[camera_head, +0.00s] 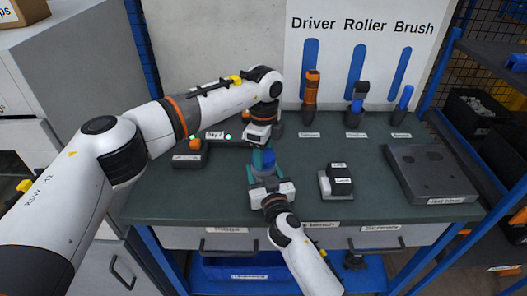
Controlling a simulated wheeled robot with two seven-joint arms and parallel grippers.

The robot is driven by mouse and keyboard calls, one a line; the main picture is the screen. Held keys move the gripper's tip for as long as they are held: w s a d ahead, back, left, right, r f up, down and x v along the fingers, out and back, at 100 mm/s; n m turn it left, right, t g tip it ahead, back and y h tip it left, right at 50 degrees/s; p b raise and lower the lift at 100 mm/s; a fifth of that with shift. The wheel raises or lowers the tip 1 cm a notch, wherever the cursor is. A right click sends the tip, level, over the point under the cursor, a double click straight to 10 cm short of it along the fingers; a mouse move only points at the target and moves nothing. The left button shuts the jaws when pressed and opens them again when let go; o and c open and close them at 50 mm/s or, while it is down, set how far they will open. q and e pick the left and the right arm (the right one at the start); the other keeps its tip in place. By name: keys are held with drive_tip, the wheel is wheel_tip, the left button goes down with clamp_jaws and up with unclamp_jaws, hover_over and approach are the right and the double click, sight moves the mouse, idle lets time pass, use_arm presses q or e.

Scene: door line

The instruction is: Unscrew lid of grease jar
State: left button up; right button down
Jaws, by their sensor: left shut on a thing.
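The grease jar (264,173) stands near the middle of the green bench top, mostly hidden between the two grippers. Its blue lid (266,157) is on top. My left gripper (263,156) comes from above and behind, pointing down, with its teal fingers shut on the lid. My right gripper (265,174) comes from the front, low over the bench, with its fingers at the jar's sides. Whether they press on the jar cannot be made out.
A dark box with an orange part (190,155) lies left of the jar. A small black and grey block (337,181) is to the right, and a grey tray (430,172) farther right. An orange driver (311,90), a roller (357,95) and a brush (403,100) stand at the back.

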use_arm(q)
drive_tip(key=shift+r, duration=0.15)
use_arm(e)
drive_tip(key=shift+f, duration=0.1)
use_arm(q)
drive_tip(key=shift+r, duration=0.95)
drive_tip(key=shift+r, duration=2)
use_arm(e)
drive_tip(key=shift+c, duration=1.8)
unclamp_jaws()
